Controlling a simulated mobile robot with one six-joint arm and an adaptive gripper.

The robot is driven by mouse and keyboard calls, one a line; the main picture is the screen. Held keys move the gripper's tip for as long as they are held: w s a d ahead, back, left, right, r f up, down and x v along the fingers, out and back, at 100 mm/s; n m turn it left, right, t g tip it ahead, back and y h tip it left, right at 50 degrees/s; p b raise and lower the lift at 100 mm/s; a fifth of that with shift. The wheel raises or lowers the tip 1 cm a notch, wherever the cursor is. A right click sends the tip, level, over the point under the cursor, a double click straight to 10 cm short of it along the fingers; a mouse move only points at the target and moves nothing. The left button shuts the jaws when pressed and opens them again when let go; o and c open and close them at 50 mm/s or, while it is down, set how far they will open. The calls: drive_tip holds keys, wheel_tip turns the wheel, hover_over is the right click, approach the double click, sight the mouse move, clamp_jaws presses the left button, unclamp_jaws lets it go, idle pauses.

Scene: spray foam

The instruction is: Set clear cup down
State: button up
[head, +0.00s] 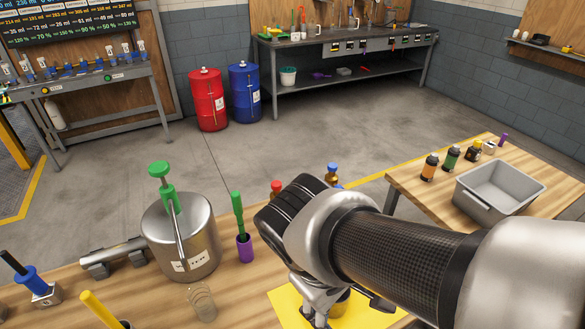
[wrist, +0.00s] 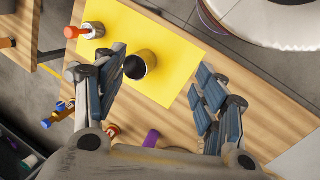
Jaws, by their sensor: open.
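A clear ribbed cup (head: 201,301) stands on the wooden table near the front edge, right of a yellow handle and in front of the metal pressure pot. My gripper (head: 318,318) is to the right of the cup, low over a yellow mat (head: 283,299), and does not touch the cup. In the wrist view my gripper (wrist: 162,72) is open, its fingers spread apart with nothing held. A round container with a dark opening (wrist: 141,66) stands on the mat between the fingers in that view. The clear cup cannot be made out in the wrist view.
The metal pot (head: 180,238) with a green handle stands behind the cup. A purple holder with a green tool (head: 243,245) is beside the pot. Red-capped (head: 276,188) and blue-capped (head: 332,175) bottles stand behind my arm. A grey bin (head: 498,190) is on the right table.

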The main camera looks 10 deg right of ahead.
drive_tip(key=shift+s+a+r+m+t+y, duration=0.1)
drive_tip(key=shift+s+r+m+t+y, duration=0.15)
drive_tip(key=shift+r+m+t+y, duration=0.5)
drive_tip(key=shift+s+a+r+m+t+y, duration=0.1)
drive_tip(key=shift+s+r+m+t+y, duration=0.2)
drive_tip(key=shift+r+m+t+y, duration=0.45)
drive_tip(key=shift+s+a+r+m+t+y, duration=0.1)
drive_tip(key=shift+s+r+m+t+y, duration=0.2)
drive_tip(key=shift+r+m+t, duration=0.55)
